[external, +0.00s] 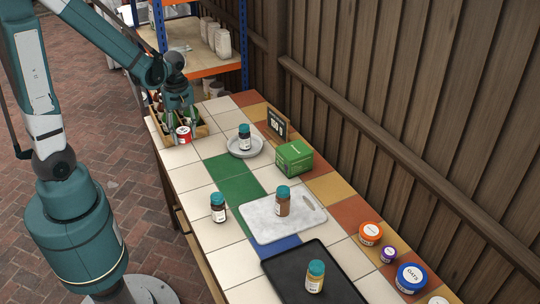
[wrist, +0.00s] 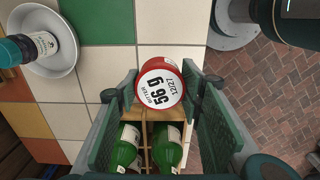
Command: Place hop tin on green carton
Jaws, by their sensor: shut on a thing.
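The hop tin is a red can with a white label reading "BITTER 56 g"; it shows in the external view (external: 183,134) and in the wrist view (wrist: 159,86). My gripper (external: 181,124) has come down over it at the far left end of the table. In the wrist view my gripper's fingers (wrist: 162,88) are closed on both sides of the tin. I cannot tell whether the tin touches the tabletop. The green carton (external: 294,158) lies on the tiles near the fence side, to the right of the tin; the wrist view does not show it.
A wooden crate (wrist: 153,129) with green bottles (wrist: 166,147) is right beside the tin. A grey dish (external: 246,153) with a teal-capped jar (external: 244,136) stands between the tin and carton. A small sign (external: 277,126) is behind the carton. A marble board (external: 260,222) lies in front.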

